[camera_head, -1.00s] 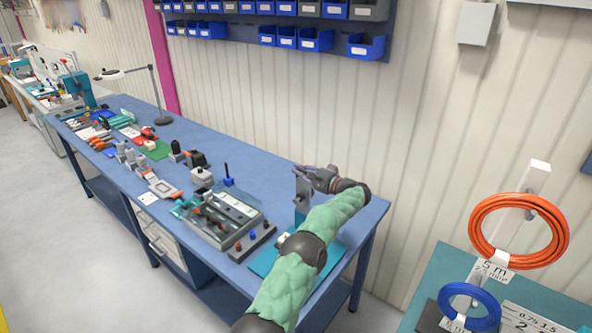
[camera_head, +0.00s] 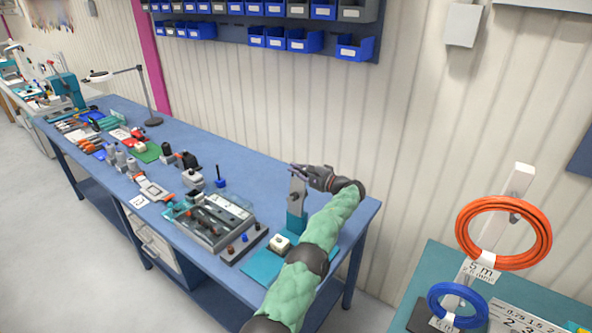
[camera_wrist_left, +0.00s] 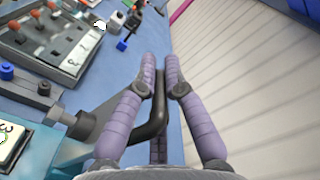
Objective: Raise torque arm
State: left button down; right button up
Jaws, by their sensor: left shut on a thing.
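A torque tester stand with a grey upright plate (camera_head: 297,191) and a teal lower block (camera_head: 296,222) stands at the near right end of the blue workbench. My left gripper (camera_head: 296,171) is at the top of this stand, with its arm reaching in from below. In the left wrist view, its two purple fingers (camera_wrist_left: 159,62) are around a dark bent bar (camera_wrist_left: 150,127), which I take to be the torque arm. The gripper is shut on this bar; the exact contact is partly hidden. My right gripper is not in view.
A teal mat (camera_head: 262,267) with a small white-topped device (camera_head: 280,243) lies before the stand. A grey tool tray (camera_head: 213,240) is to its left. The ribbed wall (camera_head: 410,130) is close behind. Orange (camera_head: 459,232) and blue (camera_head: 433,297) cable coils hang at right.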

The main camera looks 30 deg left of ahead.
pick_arm(q)
jog(key=shift+w, duration=0.1)
jog(key=c, duration=1.5)
grip_release()
jog(key=shift+o, duration=0.9)
jog(key=shift+w+f, duration=0.1)
jog(key=shift+w, duration=0.1)
jog(key=shift+s+d, duration=0.1)
jog(key=shift+s, duration=0.05)
jog(key=d, duration=1.2)
jog(key=shift+s, duration=0.4)
